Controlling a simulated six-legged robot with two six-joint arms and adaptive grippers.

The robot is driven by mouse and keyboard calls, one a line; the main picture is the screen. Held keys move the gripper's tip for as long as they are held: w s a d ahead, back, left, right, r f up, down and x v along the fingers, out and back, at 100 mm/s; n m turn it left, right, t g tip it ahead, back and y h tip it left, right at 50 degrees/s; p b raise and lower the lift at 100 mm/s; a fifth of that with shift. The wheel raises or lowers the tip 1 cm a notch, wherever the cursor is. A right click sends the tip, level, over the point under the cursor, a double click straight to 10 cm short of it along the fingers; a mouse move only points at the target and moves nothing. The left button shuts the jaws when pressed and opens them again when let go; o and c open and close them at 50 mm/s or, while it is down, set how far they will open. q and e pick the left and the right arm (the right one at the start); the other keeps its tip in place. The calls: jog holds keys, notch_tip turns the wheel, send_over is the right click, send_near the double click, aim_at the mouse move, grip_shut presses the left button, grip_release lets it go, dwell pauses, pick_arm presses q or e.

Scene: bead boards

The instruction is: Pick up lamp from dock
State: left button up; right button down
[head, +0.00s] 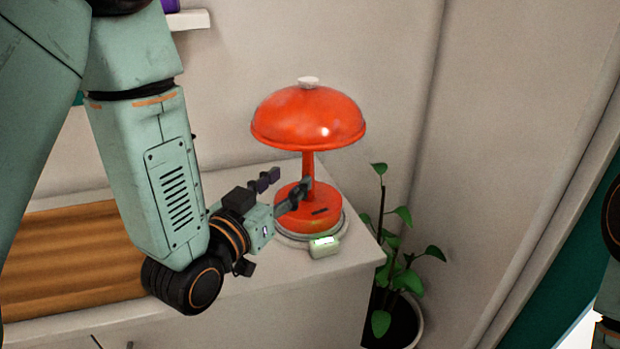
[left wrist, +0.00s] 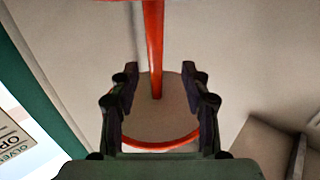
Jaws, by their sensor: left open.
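The red lamp (head: 308,118) stands upright on a round pale dock (head: 287,241) near the right corner of the white counter. Its domed shade is above a thin stem and a round red base. A small light box is at the dock's front. My left gripper (head: 290,183) is open at the left of the stem, low under the shade, one finger overlapping the base in the picture. In the left wrist view the stem (left wrist: 154,45) lines up between the open fingers (left wrist: 161,82); I cannot tell how far between them it is. My right gripper is out of view.
A potted plant (head: 402,262) stands just right of the counter (head: 270,285). A brown ribbed panel (head: 70,255) lies on the counter at left. A wall shelf (head: 190,20) is above. A sign (left wrist: 12,140) shows at left in the wrist view.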

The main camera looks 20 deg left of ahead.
aim_at(306, 166)
pick_arm(q)
jog(key=shift+w+d+r, duration=0.2)
jog(key=shift+w+d, duration=0.3)
jog(key=shift+w, duration=0.05)
jog(key=x, duration=0.4)
jog(key=shift+w+a, duration=0.1)
jog(key=shift+w, duration=0.5)
jog(key=shift+w+d+r, duration=0.1)
jog(key=shift+d+r, duration=0.05)
jog(key=shift+d, duration=0.2)
jog(key=shift+a, duration=0.1)
jog(key=shift+c, duration=0.3)
jog(key=shift+w+a, duration=0.1)
jog(key=shift+w, duration=0.05)
jog(key=c, duration=0.3)
grip_shut()
